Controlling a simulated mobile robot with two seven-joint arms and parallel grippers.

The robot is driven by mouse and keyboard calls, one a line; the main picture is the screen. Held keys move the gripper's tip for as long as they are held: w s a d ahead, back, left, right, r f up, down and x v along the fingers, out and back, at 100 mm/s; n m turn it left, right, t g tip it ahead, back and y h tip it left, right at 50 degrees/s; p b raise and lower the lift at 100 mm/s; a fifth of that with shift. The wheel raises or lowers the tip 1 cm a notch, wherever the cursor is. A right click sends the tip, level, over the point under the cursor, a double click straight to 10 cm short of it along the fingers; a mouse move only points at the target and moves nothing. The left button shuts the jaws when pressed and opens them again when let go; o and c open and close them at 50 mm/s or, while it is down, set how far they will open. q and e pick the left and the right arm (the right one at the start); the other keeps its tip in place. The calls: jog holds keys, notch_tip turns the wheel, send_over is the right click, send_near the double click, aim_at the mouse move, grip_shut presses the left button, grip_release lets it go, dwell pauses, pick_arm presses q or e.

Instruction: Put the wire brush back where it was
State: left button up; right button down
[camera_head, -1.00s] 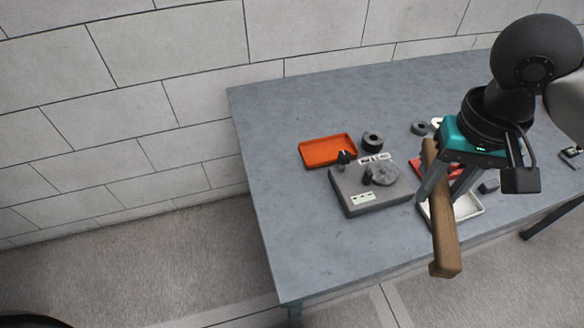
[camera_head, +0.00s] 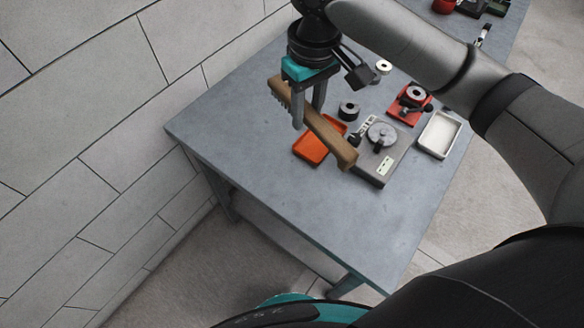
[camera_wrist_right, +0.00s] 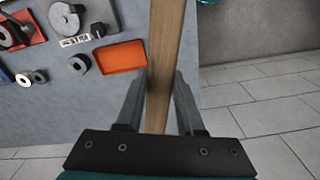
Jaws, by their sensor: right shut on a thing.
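The wire brush (camera_head: 327,134) has a long wooden handle, with bristles showing at its far left end in the head view. My right gripper (camera_head: 309,120) is shut on its wooden body and holds it above the table, over the orange tray. In the right wrist view the wooden handle (camera_wrist_right: 165,60) runs between the two fingers (camera_wrist_right: 158,105), and its bristles are out of sight. My left gripper is not in view.
The grey table (camera_head: 262,180) bears an orange tray (camera_head: 308,153), a grey fixture (camera_head: 382,150), a dark ring (camera_head: 349,109), a red fixture (camera_head: 405,110) and a white tray (camera_head: 439,134). The table's near left part is clear.

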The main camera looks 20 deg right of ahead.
jog(key=shift+w+a+n+p, duration=0.4)
jog(key=shift+a+n, duration=0.1)
jog(key=shift+n, duration=0.1)
jog(key=shift+w+a+f+n+p, duration=0.2)
jog(key=shift+a+f+n+p, duration=0.1)
jog(key=shift+n+p, duration=0.1)
jog(key=shift+f+n, duration=0.4)
jog(key=shift+n, duration=0.1)
jog(key=shift+f, duration=0.4)
jog(key=b, duration=0.3)
send_over(294, 177)
notch_tip(294, 177, down, 15)
jog(key=shift+f, duration=0.1)
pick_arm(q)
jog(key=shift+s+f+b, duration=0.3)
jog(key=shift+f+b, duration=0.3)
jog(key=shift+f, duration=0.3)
pick_arm(e)
jog(key=shift+f, duration=2.1)
